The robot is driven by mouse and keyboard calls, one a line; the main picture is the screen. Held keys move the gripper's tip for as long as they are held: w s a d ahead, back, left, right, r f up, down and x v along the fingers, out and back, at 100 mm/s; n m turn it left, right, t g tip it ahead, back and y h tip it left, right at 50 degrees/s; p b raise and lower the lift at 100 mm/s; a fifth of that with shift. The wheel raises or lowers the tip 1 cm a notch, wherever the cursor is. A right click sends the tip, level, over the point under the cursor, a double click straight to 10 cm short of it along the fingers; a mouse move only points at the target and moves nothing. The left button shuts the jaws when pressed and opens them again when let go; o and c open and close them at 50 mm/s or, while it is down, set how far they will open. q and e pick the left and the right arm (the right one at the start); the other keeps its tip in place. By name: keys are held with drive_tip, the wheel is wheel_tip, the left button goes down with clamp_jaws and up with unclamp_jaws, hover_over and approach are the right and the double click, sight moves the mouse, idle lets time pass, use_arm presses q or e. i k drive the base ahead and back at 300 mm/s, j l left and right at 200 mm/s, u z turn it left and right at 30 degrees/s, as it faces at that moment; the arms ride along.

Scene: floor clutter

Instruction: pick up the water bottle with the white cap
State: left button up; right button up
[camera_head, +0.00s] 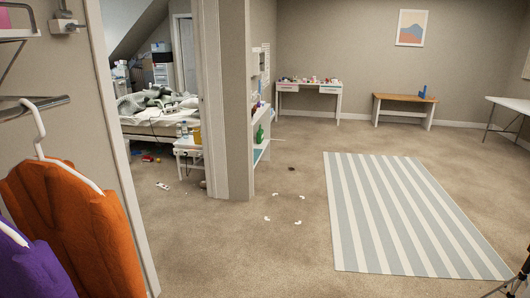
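I cannot make out a water bottle with a white cap for certain. A small green bottle-like thing (259,134) stands on the white shelf unit by the wall corner; its cap is too small to tell. A small blue object (423,91) is on the wooden bench and is too far to identify. Neither of my grippers shows in this view.
Hanging orange clothes (75,225) and a wall edge stand close on the left. A striped rug (375,215) lies to the right. Small white items (298,222) lie on the carpet. A doorway opens onto a cluttered bedroom with a bed (155,122). The central carpet is mostly clear.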

sight(179, 130)
drive_tip(key=i+l, duration=0.1)
drive_tip(key=i, duration=0.5)
drive_tip(key=i+u, duration=0.15)
drive_tip(key=i, duration=0.45)
drive_tip(key=i+l, duration=0.2)
drive_tip(key=i, duration=0.35)
drive_tip(key=i+l+u, duration=0.1)
drive_tip(key=i, duration=0.5)
drive_tip(key=i+j+u, duration=0.15)
drive_tip(key=i+u, duration=0.3)
drive_tip(key=i, duration=0.5)
drive_tip(key=i+l+u, duration=0.15)
drive_tip(key=i+u, duration=0.3)
drive_tip(key=i, duration=0.5)
drive_tip(key=i+j+z, duration=0.25)
drive_tip(key=i+j, duration=0.15)
drive_tip(key=i, duration=0.3)
drive_tip(key=i+j+z, duration=0.2)
drive_tip(key=i+j, duration=0.3)
drive_tip(key=i, duration=0.15)
